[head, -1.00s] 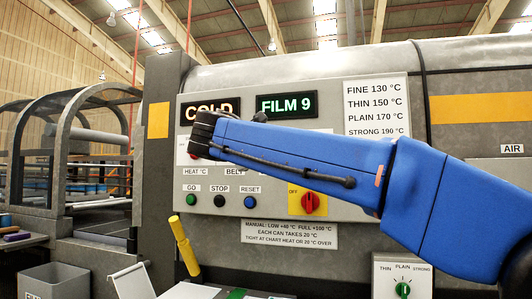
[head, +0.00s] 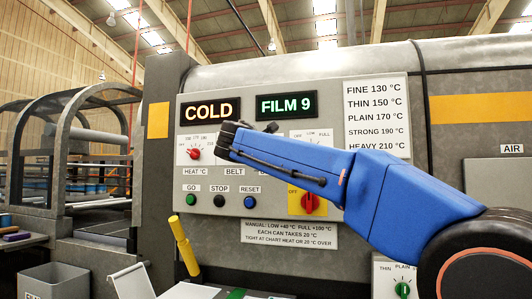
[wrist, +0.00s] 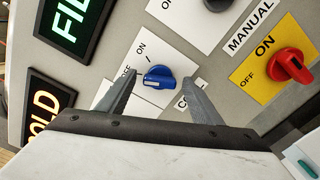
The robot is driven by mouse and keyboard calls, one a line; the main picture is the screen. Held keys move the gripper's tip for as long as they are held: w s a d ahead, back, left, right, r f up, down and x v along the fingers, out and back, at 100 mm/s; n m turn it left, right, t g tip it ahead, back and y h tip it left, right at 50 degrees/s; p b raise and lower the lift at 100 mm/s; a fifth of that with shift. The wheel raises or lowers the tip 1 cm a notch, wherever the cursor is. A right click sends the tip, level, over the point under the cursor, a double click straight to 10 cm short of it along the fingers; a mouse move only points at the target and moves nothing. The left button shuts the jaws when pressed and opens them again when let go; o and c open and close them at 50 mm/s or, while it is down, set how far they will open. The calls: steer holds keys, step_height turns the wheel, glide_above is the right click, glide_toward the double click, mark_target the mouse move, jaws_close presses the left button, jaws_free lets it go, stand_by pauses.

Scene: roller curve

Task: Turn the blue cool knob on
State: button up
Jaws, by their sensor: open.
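The blue cool knob (wrist: 158,76) shows in the wrist view on a white plate with OFF and ON labels. Its pale mark faces left, near the OFF label. My gripper (wrist: 160,80) is open, with one grey finger on each side of the knob in this view. I see no finger clearly touching it, and the depth between them is hard to judge. In the head view my gripper (head: 232,137) is in front of the control panel (head: 300,83), and the blue cool knob is hidden behind my arm.
A red switch on a yellow plate (wrist: 290,65) is right of the knob, also in the head view (head: 310,203). A red heat knob (head: 194,153) and the GO, STOP and RESET buttons (head: 219,201) are on the panel's left.

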steer(key=c, duration=1.1)
steer(key=shift+o, duration=0.2)
steer(key=shift+m, duration=0.4)
steer(key=m, duration=0.8)
steer(key=shift+f+m, duration=0.15)
steer(key=shift+m, duration=0.55)
steer(key=o, duration=1.1)
steer(key=shift+c, duration=0.2)
